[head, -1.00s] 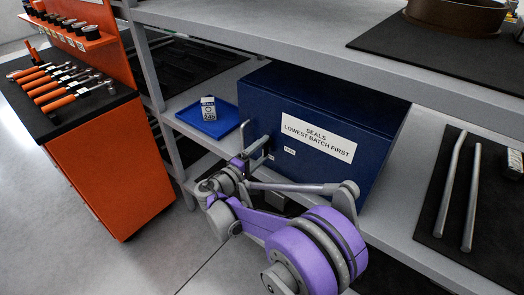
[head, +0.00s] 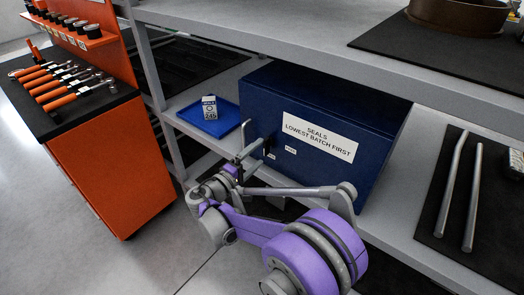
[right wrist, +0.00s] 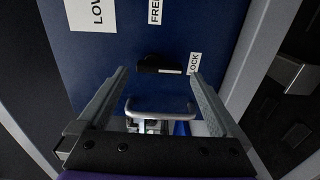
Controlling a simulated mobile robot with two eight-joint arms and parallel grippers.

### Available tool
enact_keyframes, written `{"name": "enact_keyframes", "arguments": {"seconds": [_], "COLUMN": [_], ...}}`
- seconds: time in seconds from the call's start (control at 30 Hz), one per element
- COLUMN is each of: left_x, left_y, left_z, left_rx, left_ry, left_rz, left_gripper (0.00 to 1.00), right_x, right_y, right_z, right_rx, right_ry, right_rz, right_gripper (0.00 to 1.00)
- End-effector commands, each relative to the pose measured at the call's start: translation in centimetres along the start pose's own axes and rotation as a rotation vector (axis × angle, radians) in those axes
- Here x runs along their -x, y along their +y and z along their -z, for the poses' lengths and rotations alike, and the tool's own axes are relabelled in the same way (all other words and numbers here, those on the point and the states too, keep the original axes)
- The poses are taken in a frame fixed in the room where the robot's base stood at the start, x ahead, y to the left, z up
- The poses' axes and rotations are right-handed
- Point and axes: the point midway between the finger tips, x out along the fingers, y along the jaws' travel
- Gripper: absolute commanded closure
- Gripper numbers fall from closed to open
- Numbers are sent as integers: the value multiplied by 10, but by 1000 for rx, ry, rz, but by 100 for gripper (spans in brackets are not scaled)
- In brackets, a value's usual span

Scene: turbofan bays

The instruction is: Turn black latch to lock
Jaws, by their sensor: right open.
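The blue box (head: 300,92) with a "SEALS LOWEST BATCH FIRST" label stands on the shelf. In the right wrist view its black latch (right wrist: 148,62) lies sideways across the picture, with a "FREE" label (right wrist: 155,11) above it and a "LOCK" label (right wrist: 194,63) just right of its right end. My right gripper (right wrist: 158,75) is open and empty, its fingers on either side of the latch in this view; contact cannot be told. In the head view the right gripper (head: 254,136) is at the box's front left. My left gripper is out of view.
A metal bar handle (right wrist: 160,106) shows between the fingers. A blue tray (head: 200,124) with a small tagged item (head: 209,107) is left of the box. Two metal rods (head: 462,195) lie on a dark mat at right. The upper shelf (head: 330,45) overhangs; an orange tool cart (head: 105,165) stands left.

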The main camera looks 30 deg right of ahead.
Motion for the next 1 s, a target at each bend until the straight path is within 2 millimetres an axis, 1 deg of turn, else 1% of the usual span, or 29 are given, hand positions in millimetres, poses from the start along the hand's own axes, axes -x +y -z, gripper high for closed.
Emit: {"name": "enact_keyframes", "arguments": {"seconds": [0.03, 0.2, 0.3, 0.4, 0.57, 1.0], "left_x": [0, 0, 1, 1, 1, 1], "left_y": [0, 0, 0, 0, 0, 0], "left_z": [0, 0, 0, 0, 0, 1], "left_rx": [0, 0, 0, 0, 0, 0], "left_ry": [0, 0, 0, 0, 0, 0], "left_rz": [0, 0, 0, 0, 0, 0], "left_gripper": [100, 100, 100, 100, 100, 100], "right_x": [12, 46, 61, 70, 76, 75], "right_y": [0, 0, 0, 0, 0, 1], "right_z": [1, 1, 1, 0, 0, -1], "right_rx": [0, -1, -1, -1, -1, -1], "right_ry": [4, 4, 3, 1, 0, -1], "right_rz": [1, 1, 1, 1, 0, 4], "right_gripper": [0, 0, 0, 0, 0, 0]}}
